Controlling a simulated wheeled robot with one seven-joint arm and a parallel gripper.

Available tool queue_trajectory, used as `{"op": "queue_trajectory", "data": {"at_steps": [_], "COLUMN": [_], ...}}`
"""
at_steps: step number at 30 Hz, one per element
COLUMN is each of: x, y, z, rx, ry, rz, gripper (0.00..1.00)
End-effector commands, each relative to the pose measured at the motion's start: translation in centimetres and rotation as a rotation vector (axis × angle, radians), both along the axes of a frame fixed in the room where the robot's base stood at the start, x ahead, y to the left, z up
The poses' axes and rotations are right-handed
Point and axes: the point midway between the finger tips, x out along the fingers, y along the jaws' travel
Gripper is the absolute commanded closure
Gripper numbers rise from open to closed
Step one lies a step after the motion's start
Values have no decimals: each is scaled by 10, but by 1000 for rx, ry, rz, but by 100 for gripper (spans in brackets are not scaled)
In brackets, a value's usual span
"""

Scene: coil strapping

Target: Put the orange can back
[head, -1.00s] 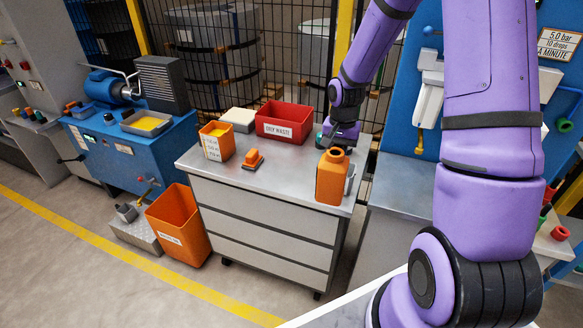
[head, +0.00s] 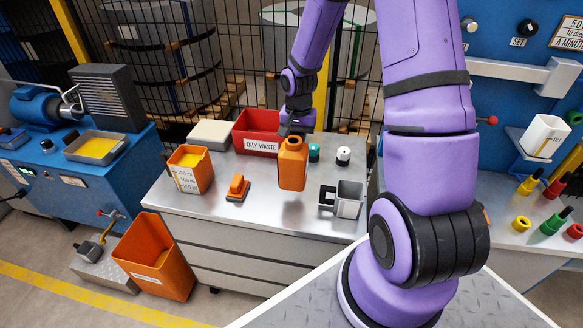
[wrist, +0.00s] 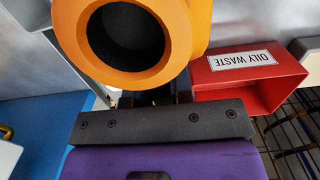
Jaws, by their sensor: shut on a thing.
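The orange can (head: 292,168) is upright with an open round neck. It hangs a little above the metal bench top, with a shadow below it. My gripper (head: 294,133) is behind its neck and shut on the can; the can hides the fingertips in the head view. In the wrist view the can's wide dark mouth (wrist: 190,32) fills the top middle, close in front of the gripper (wrist: 152,98).
A mesh fence stands behind. Bare bench lies front centre.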

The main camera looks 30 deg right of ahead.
Motion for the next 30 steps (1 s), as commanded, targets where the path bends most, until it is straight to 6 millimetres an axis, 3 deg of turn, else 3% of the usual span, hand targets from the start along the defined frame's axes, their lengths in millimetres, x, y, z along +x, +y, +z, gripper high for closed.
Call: {"op": "queue_trajectory", "data": {"at_steps": [3, 11, 18, 30], "x": [0, 0, 0, 0], "y": [0, 0, 0, 0], "z": [-18, -35, -66, -72], "rx": [1, 0, 0, -1], "ry": [3, 1, 1, -1], "rz": [1, 0, 2, 0], "gripper": [100, 100, 100, 100]}}
